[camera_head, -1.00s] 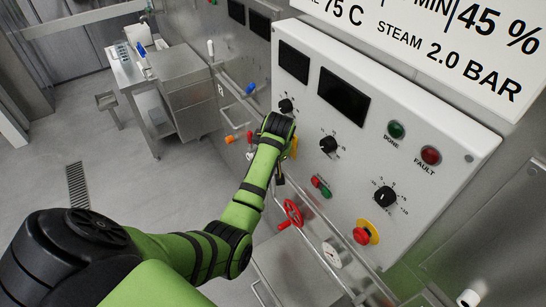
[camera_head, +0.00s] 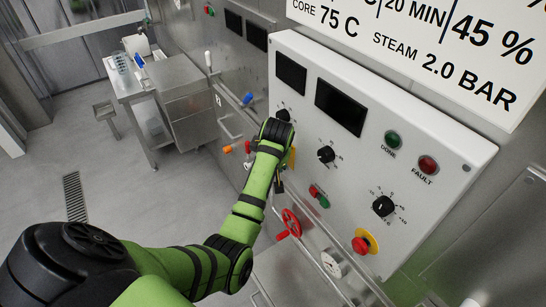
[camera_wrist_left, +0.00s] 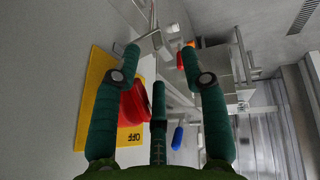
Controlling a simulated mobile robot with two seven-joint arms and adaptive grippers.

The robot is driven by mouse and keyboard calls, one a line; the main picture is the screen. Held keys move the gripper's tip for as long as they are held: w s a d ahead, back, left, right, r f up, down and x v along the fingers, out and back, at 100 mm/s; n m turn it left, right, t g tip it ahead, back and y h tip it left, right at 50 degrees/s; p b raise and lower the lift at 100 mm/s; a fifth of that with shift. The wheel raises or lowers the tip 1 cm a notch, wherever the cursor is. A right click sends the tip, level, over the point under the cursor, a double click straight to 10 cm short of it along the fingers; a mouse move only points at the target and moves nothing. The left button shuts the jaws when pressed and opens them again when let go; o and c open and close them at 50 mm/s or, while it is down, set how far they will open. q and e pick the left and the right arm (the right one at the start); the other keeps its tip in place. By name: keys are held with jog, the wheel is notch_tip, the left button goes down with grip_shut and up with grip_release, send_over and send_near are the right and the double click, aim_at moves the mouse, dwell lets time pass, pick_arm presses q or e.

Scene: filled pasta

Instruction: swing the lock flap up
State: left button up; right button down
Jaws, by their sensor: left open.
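A yellow plate (camera_wrist_left: 100,90) marked OFF carries a red rotary switch handle (camera_wrist_left: 136,103) in the left wrist view. A strip of the plate (camera_head: 293,157) also shows in the head view, at the control panel's lower left edge. I cannot make out the lock flap as a separate part; it may be hidden. My left gripper (camera_wrist_left: 160,60) is open, its dark green fingers spread. The red handle sits between the left finger and the middle finger; whether they touch is unclear. My right gripper is not in view.
The white control panel (camera_head: 345,150) has knobs, lamps and an emergency stop (camera_head: 361,245). A red valve wheel (camera_head: 291,223) and a gauge (camera_head: 333,262) lie below. Blue-tipped (camera_head: 248,99) and orange handles (camera_head: 228,148) stick out beyond my wrist.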

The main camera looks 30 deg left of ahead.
pick_arm(q)
jog(key=v, duration=0.9)
jog(key=shift+s+r, duration=0.15)
jog(key=shift+r, duration=0.05)
jog(key=shift+d, duration=0.15)
